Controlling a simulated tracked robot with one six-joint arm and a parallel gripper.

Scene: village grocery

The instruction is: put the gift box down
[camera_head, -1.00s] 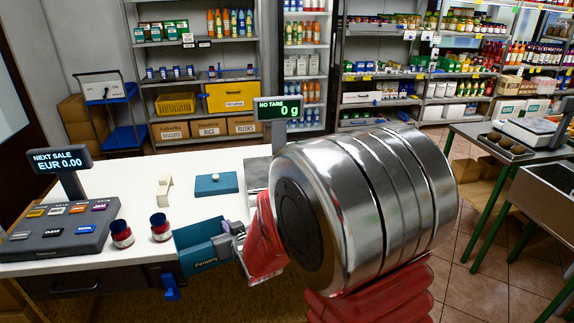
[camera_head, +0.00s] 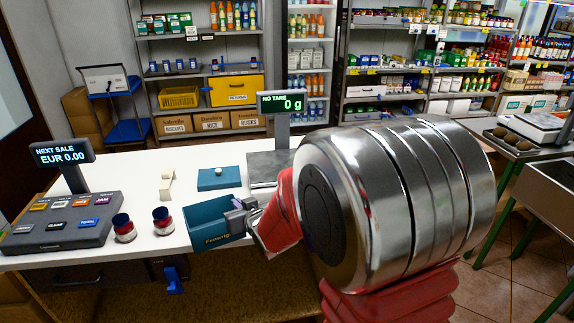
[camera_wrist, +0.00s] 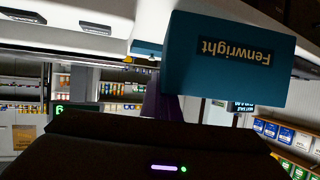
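The gift box (camera_head: 212,226) is a teal open-topped box with "Fenwright" on its front. My gripper (camera_head: 240,217) is shut on its right side in the head view. The box is at the counter's (camera_head: 130,195) front edge, and I cannot tell whether its bottom touches the top. It also shows large in the wrist view (camera_wrist: 226,62), its lettering upside down. My wrist and arm hide the counter's right part.
Two dark-capped red jars (camera_head: 163,221) stand just left of the box. A cream upright piece (camera_head: 166,185) stands behind them. The till (camera_head: 60,222) is at left. The scale (camera_head: 270,170) lies right of the lid-like piece, with its display (camera_head: 282,103) above.

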